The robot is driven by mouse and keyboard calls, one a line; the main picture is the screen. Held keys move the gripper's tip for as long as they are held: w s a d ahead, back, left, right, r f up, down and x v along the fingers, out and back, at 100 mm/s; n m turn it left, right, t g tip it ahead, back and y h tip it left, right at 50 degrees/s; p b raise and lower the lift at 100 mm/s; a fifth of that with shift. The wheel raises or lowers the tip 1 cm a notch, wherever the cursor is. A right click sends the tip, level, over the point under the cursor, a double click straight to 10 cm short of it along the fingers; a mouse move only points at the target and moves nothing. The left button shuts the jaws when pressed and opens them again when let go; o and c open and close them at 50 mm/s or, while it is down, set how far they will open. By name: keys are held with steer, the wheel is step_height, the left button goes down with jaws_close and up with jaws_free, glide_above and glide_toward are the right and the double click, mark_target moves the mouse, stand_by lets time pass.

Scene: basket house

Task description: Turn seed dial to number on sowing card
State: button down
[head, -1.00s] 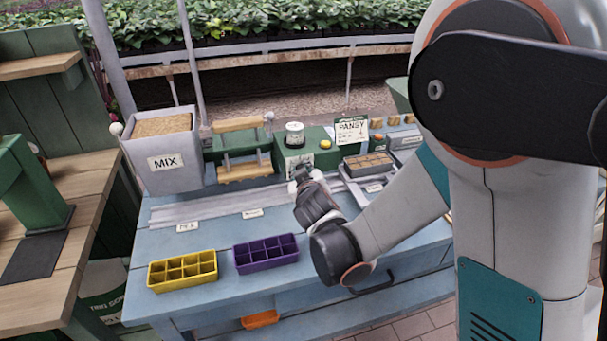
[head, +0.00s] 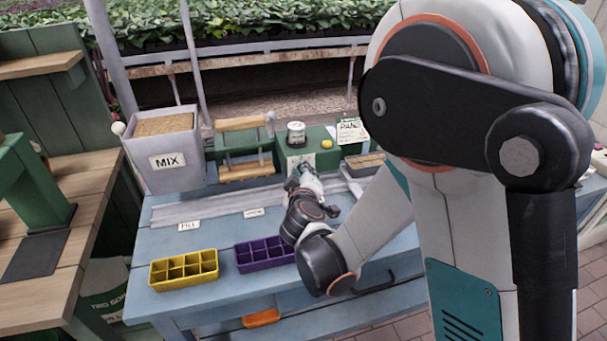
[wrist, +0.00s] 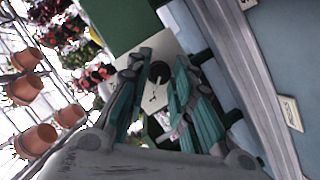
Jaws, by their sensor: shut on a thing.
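The seed dial (wrist: 158,72) is a small round black knob on a pale plate (wrist: 155,100) with faint markings I cannot read. The plate is on the front of the green seeder box (head: 320,146), where it also shows in the head view (head: 297,160). My gripper (wrist: 160,73) is shut on the seed dial, with one teal and grey finger on each side. In the head view my gripper (head: 302,178) is at the box front and hides the dial. The white sowing card (head: 350,130) stands on the right, partly covered by my arm; its number is not readable.
A grey bin marked MIX (head: 165,160) stands at the left of the blue bench (head: 225,290). A yellow tray (head: 183,270) and a purple tray (head: 262,254) sit at the front edge. A grey rail (head: 215,207) runs between them and the box.

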steer(key=c, duration=1.4)
jaws_free()
steer(key=v, duration=1.2)
steer(key=shift+a, duration=0.1)
